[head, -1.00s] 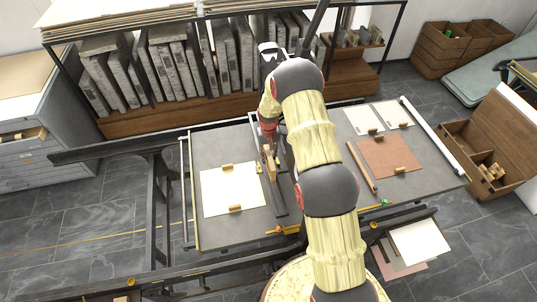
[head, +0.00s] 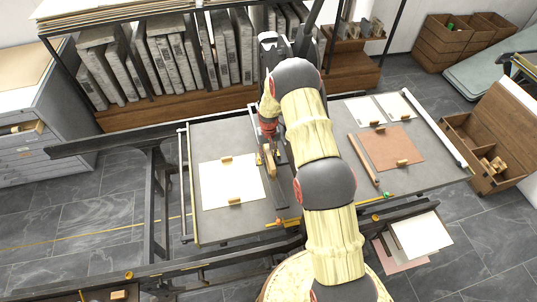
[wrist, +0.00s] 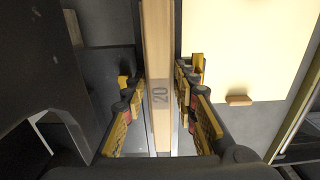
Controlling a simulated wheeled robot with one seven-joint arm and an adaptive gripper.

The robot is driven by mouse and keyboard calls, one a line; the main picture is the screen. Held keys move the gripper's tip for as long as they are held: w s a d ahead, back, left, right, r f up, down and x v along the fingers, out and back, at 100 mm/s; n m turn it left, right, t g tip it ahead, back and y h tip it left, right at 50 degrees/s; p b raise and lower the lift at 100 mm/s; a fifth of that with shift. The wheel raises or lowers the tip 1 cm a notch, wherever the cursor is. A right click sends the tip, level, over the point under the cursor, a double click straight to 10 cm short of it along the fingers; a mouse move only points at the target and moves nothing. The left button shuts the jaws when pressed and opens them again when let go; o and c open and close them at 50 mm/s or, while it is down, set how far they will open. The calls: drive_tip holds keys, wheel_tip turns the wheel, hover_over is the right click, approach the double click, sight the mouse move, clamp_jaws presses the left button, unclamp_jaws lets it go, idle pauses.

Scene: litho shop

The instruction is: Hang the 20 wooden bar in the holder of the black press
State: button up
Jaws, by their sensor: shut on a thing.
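The wooden bar (wrist: 160,60) marked 20 runs lengthwise through the middle of the wrist view. My gripper (wrist: 161,105) is shut on it, with yellow-and-black fingers on both sides. In the head view my gripper (head: 268,155) is over the middle of the grey press bed, and part of the bar (head: 271,167) shows beneath my arm. The black press (head: 156,200) has dark rails and a frame around the grey bed (head: 218,222). A long dark metal piece (head: 284,190) lies beside the bar. I cannot make out the holder clearly; my arm hides part of the bed.
A cream sheet (head: 225,183) with wooden blocks lies left of my gripper. A reddish sheet (head: 390,148), pale sheets (head: 378,108) and a wooden stick (head: 363,158) lie to the right. A rack of grey slabs (head: 165,62) stands behind the press.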

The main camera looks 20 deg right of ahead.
drive_tip(key=o, duration=1.2)
drive_tip(key=shift+c, duration=0.2)
wheel_tip(320, 180, up, 12)
idle(0.6)
